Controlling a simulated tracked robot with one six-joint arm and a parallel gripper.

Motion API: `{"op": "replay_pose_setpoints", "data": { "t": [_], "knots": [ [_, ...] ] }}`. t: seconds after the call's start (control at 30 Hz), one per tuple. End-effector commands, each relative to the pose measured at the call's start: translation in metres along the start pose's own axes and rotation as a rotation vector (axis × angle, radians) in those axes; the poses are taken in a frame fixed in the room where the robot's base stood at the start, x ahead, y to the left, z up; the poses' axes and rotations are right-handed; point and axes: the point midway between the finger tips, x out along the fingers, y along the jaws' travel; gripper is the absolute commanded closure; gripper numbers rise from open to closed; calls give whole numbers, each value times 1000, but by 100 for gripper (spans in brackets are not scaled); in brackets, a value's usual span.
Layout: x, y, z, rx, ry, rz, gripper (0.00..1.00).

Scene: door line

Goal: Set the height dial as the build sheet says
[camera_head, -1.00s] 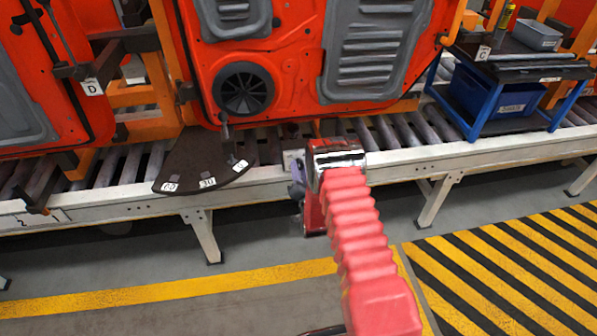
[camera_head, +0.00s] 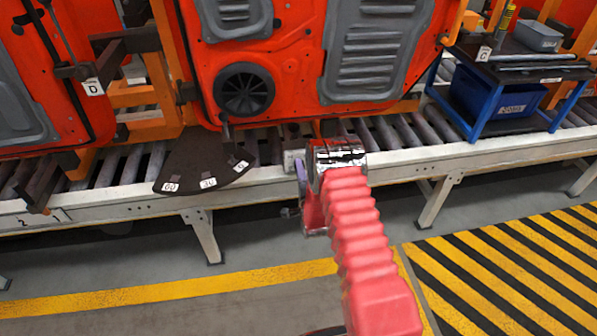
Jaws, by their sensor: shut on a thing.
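A dark fan-shaped dial plate (camera_head: 205,162) with several white number labels along its edge sits at the conveyor's front, left of centre. I see no build sheet.
Orange door panels (camera_head: 300,60) hang behind the roller conveyor (camera_head: 400,135). A blue-framed cart (camera_head: 510,75) with bins stands at the right. The conveyor's white front rail (camera_head: 110,205) runs across. The floor in front is clear, with yellow lines and hatching.

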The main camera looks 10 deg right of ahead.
Motion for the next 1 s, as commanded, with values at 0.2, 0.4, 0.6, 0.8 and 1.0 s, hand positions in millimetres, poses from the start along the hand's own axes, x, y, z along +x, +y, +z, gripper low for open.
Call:
{"op": "replay_pose_setpoints", "data": {
  "t": [0.2, 0.4, 0.6, 0.8, 1.0],
  "knots": [
    [-1, 3, -6, 27, 12, 7, 90],
    [-1, 3, -6, 27, 13, 8, 90],
    [-1, 3, -6, 26, 11, 8, 61],
    [-1, 2, -3, 25, 7, 5, 49],
    [-1, 1, -2, 25, 4, 3, 49]
  ]
}}
